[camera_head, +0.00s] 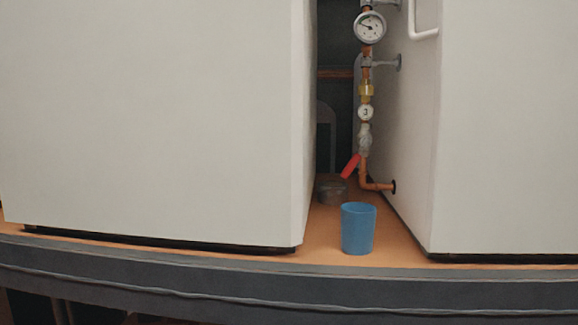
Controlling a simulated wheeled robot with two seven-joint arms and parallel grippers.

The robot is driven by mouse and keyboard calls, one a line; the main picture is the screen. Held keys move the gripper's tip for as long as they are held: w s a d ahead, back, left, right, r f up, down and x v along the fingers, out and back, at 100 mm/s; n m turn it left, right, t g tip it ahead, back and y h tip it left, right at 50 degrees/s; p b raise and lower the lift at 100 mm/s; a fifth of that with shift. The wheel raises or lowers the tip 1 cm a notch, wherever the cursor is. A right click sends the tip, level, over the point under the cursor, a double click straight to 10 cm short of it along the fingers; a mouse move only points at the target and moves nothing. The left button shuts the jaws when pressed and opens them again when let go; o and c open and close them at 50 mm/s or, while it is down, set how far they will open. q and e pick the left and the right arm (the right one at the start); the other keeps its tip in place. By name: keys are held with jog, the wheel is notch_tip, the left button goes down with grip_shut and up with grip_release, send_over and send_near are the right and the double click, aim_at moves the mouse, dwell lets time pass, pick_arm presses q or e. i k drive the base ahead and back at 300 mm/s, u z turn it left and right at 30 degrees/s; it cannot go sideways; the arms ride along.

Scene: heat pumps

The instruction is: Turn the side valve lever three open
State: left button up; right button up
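A red valve lever (350,166) sits low on a vertical copper pipe in the gap between two white cabinets. It slants down and to the left from the grey valve body (364,137). A round tag marked 3 (365,112) is on the pipe just above the valve. A pressure gauge (370,27) is higher up the same pipe. Below the valve, the pipe bends right into the right cabinet's side. Neither of my grippers is in view.
A blue cup (358,229) stands on the orange bench top in front of the gap. The left cabinet (150,120) and right cabinet (510,130) wall in the narrow gap. A dark round object (331,190) lies behind the cup. A white handle (425,32) is on the right cabinet.

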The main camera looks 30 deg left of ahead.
aim_at(366, 141)
jog(key=u, duration=0.1)
jog(key=k, duration=1)
jog(key=z, duration=0.4)
